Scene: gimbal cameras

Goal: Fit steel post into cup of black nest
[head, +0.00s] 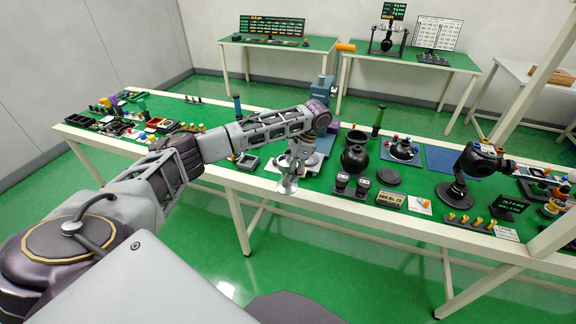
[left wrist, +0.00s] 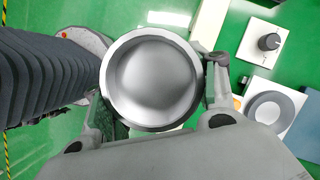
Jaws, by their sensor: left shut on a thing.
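My left gripper (head: 289,176) is shut on a silvery steel piece, which I take to be the steel post (left wrist: 152,80). In the left wrist view its round, rimmed, shiny end faces the camera between the fingers. In the head view the gripper hangs at the table's front edge, with a pale flared end low down. The black nest is not certain: a black round body (head: 355,158) with a dark open ring (head: 355,137) behind it stands right of the gripper, apart from it. Two small black cups (head: 352,183) stand in front of it. My right gripper is not in view.
The green-topped table (head: 225,170) holds many parts. A black camera on a stand (head: 480,162) and brass pieces (head: 465,219) are at the right. A black disc (head: 388,177) lies near the round body. A blue mat (head: 445,160) looks bare.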

